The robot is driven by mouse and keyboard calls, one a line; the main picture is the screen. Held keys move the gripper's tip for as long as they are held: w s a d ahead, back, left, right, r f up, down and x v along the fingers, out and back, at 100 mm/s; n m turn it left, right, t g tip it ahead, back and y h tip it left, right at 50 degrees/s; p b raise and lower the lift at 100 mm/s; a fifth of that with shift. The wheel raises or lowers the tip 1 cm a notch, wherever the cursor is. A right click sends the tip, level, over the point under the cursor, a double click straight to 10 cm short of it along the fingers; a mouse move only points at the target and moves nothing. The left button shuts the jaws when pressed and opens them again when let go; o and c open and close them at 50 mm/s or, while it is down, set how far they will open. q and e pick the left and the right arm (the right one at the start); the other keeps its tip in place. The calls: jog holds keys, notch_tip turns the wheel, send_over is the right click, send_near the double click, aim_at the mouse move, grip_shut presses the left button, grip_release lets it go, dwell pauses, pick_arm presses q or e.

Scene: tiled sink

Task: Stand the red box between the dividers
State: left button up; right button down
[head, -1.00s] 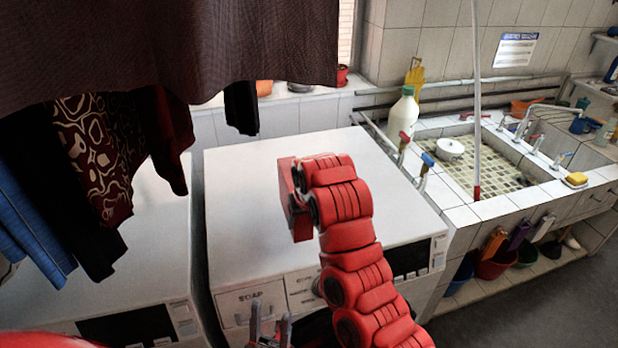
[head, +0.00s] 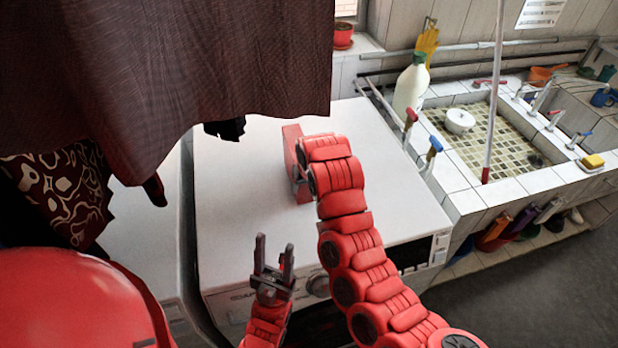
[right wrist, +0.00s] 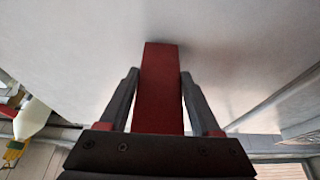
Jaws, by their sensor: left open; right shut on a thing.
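The red box (head: 292,145) is on the white top of the washing machine (head: 240,200), partly hidden behind my right arm in the head view. My right gripper (head: 299,180) is at the box and shut on it. In the right wrist view the red box (right wrist: 160,88) runs between the two dark fingers of the right gripper (right wrist: 159,77), its far end near or on the white surface. My left gripper (head: 274,252) is open and empty, in front of the machine's front edge, to the left of my right arm. I cannot make out any dividers.
Dark cloth (head: 200,60) hangs over the left and upper part of the head view. A white bottle (head: 411,88) stands behind the machine's right side. The tiled sink (head: 480,185) with taps lies to the right. Much of the machine top is bare.

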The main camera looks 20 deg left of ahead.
jog(key=shift+d+f, duration=0.1)
jog(key=shift+f, duration=0.15)
jog(key=shift+w, duration=0.15)
jog(key=shift+c, duration=1.4)
grip_release()
jog(key=shift+w+f, duration=0.2)
jog(key=shift+o, duration=1)
jog(key=shift+s+r, duration=0.1)
jog(key=shift+s, duration=0.1)
